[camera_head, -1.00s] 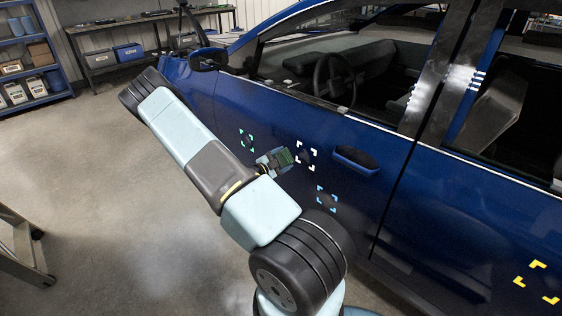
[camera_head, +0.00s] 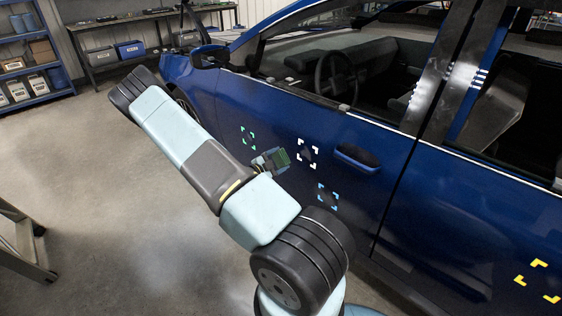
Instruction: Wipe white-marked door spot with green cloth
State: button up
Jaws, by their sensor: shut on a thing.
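The blue car door (camera_head: 340,235) fills the right half of the view. White corner marks frame a dark spot (camera_head: 307,153) on it, left of the door handle (camera_head: 356,158). My gripper (camera_head: 277,160) is shut on the green cloth (camera_head: 282,157), which shows as a small green patch at its tip. The cloth is just left of the white-marked spot, and the spot is in plain view. I cannot tell how far the cloth is from the door surface.
Other marked spots are on the car: green (camera_head: 248,138) left of my gripper, light blue (camera_head: 327,196) below right, and yellow (camera_head: 538,281) at the far right. A side mirror (camera_head: 208,57) sticks out at the upper left. Open floor (camera_head: 120,210) lies left.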

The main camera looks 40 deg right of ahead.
aim_at(316, 158)
jog(key=shift+d, duration=0.1)
jog(key=shift+w+d+f, duration=0.1)
jog(key=shift+w+d, duration=0.05)
jog(key=shift+d, duration=1.5)
jog(key=shift+w+d, duration=0.1)
jog(key=shift+d, duration=1.55)
jog(key=shift+w+d, duration=0.1)
jog(key=shift+d, duration=0.9)
jog(key=shift+s, duration=1.7)
jog(key=shift+s+d, duration=0.25)
jog(key=shift+s, duration=1.45)
jog(key=shift+s+d, duration=0.2)
jog(key=shift+s, duration=1.5)
jog(key=shift+w, duration=0.15)
jog(key=shift+w+a, duration=0.15)
jog(key=shift+w, duration=1.5)
jog(key=shift+w+a, duration=0.15)
jog(key=shift+w, duration=1.5)
jog(key=shift+w+a, duration=0.15)
jog(key=shift+w, duration=1.5)
